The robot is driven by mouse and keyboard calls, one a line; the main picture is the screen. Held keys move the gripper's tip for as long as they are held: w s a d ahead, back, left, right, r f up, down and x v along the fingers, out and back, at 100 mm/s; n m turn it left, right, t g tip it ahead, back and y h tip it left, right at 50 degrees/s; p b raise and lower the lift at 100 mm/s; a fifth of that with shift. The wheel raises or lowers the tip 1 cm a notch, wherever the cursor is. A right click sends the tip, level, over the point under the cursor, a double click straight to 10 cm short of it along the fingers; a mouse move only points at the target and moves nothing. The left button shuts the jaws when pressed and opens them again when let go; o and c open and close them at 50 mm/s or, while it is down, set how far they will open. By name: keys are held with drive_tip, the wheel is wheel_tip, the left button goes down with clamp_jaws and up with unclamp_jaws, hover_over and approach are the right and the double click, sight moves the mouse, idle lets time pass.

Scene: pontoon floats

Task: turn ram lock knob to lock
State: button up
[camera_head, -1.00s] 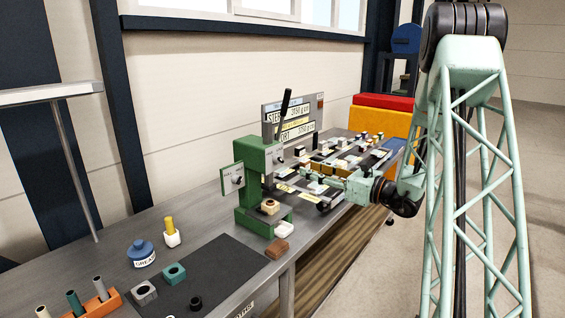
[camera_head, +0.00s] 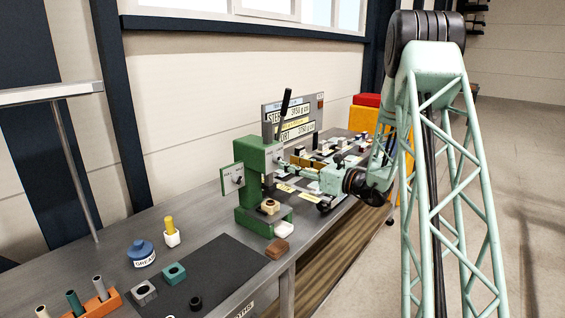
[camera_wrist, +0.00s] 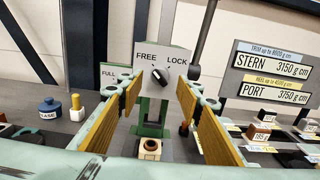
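The ram lock knob (camera_wrist: 160,76) is black and round, on a pale plate marked FREE and LOCK (camera_wrist: 165,59) in the wrist view. Its white mark appears to point up and left, toward FREE. The plate is on the green press (camera_head: 252,190). My gripper (camera_wrist: 160,92) is open and empty, with its yellow-padded fingers spread to either side of the knob in the picture. The knob looks to be beyond the fingertips, not touched. In the head view my gripper (camera_head: 288,165) reaches toward the press from the right.
A second green-backed plate (camera_head: 232,178) juts from the press's left side. A tan block (camera_head: 269,206) sits on the press base. A blue grease pot (camera_head: 141,253) and a yellow-topped white holder (camera_head: 170,232) stand left. Weight signs (camera_wrist: 270,75) stand to the right.

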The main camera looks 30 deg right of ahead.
sight(279, 159)
drive_tip(key=shift+x, duration=2.05)
drive_tip(key=c, duration=0.8)
